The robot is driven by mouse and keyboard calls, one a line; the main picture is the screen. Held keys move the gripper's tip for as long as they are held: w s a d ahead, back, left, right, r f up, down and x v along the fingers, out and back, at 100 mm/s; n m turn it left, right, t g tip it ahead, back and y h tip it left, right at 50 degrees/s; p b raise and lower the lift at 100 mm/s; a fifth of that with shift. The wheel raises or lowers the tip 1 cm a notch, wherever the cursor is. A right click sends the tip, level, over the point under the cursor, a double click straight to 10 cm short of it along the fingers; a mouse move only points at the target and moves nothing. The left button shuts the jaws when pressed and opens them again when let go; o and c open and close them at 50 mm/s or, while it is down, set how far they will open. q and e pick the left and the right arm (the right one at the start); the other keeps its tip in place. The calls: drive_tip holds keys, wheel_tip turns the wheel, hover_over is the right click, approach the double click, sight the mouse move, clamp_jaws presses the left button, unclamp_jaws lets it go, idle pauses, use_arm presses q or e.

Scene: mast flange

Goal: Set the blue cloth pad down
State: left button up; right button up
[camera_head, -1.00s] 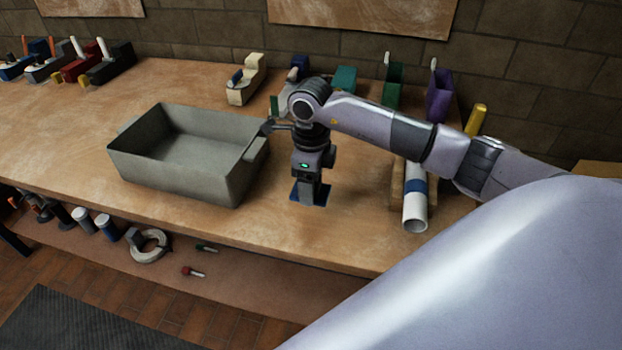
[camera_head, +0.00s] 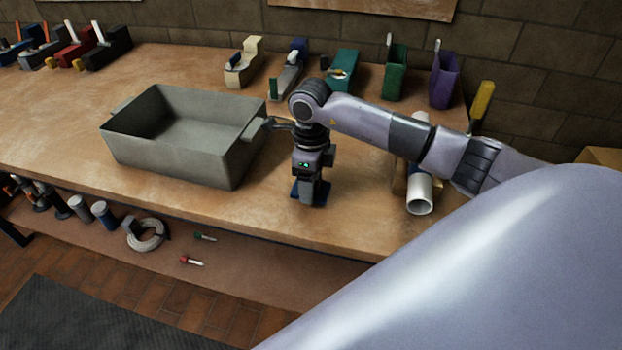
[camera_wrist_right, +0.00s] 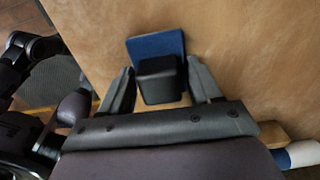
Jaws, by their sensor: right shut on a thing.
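The blue cloth pad (camera_wrist_right: 157,46) is a flat blue square with a black block on it, seen in the right wrist view. My right gripper (camera_wrist_right: 162,88) has its fingers on either side of the black block and is shut on it. In the head view the pad (camera_head: 296,191) shows only as blue edges under my right gripper (camera_head: 308,188), low over the wooden bench (camera_head: 240,212), right of the grey bin. I cannot tell whether the pad touches the bench. My left gripper is not in view.
An open grey bin (camera_head: 218,168) stands left of my right gripper. A white tube with a blue band (camera_head: 420,195) lies to the right on a wooden support. Planes and holders line the back. The bench front is clear near the pad.

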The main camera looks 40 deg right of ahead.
drive_tip(key=shift+f+b, duration=0.4)
drive_tip(key=shift+f, duration=0.15)
drive_tip(key=o, duration=1.1)
drive_tip(key=shift+r, duration=3.55)
